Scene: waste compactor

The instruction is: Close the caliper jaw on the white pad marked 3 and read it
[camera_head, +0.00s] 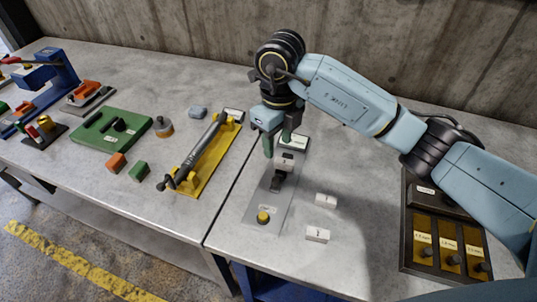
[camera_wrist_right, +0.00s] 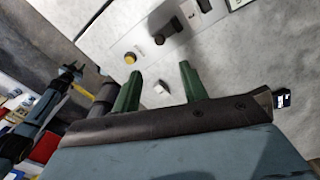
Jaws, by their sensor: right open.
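The caliper's grey plate (camera_head: 254,212) lies on the right table with a dark jaw piece (camera_head: 278,182) and a yellow button (camera_head: 263,217). A white pad (camera_head: 286,162) with a dark mark is by the jaw, close below my right gripper (camera_head: 277,146); I cannot tell its number. Two more white pads (camera_head: 326,201) (camera_head: 317,235) lie to the right; the nearer seems to read 2. My right gripper is open with green fingers, above the plate's far end. In the right wrist view its fingers (camera_wrist_right: 161,74) are apart.
A dark tray with yellow labelled slots (camera_head: 423,226) stands at the right. A yellow stand with a grey cylinder (camera_head: 208,160), a green board (camera_head: 118,142) and small blocks lie on the left table. A concrete wall closes the back.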

